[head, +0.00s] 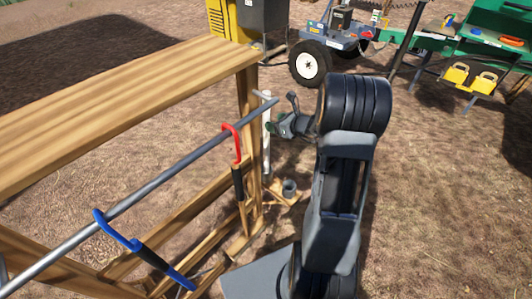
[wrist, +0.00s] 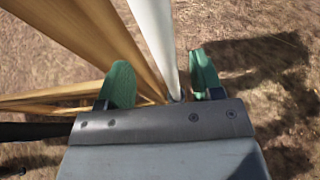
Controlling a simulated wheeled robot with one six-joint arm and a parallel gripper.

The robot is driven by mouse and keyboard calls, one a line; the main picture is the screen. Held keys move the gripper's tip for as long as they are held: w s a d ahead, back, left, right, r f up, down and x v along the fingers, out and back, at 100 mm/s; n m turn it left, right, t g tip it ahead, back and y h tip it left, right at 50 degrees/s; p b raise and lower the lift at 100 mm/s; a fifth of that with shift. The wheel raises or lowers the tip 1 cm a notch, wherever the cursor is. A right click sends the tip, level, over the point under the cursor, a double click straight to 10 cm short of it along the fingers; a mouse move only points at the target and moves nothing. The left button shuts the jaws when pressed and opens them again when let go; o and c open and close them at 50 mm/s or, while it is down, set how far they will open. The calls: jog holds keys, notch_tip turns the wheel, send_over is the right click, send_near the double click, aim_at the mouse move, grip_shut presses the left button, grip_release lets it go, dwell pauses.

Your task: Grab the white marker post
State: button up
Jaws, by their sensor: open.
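The white marker post (head: 267,140) stands upright beside the right end of the wooden frame in the head view, just left of my gripper (head: 281,125). In the wrist view the white post (wrist: 155,40) runs from the top edge down between the two green fingers of my gripper (wrist: 164,80). The fingers are apart, and the post shows nearer the right finger. I cannot tell whether it touches either finger or how deep it lies between them. The lower end of the post is partly hidden by the gripper body in the wrist view.
The wooden frame (head: 130,95) and its upright (wrist: 105,35) stand close left of the post. A metal bar (head: 150,195) carries a red hook (head: 236,143) and a blue hook (head: 118,232). A grey cup (head: 289,187) is near the post's foot. Open ground lies right.

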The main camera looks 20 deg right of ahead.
aim_at(266, 120)
jog(key=shift+b+x, duration=0.3)
jog(key=shift+x, duration=2.5)
jog(key=shift+d, duration=0.1)
grip_shut()
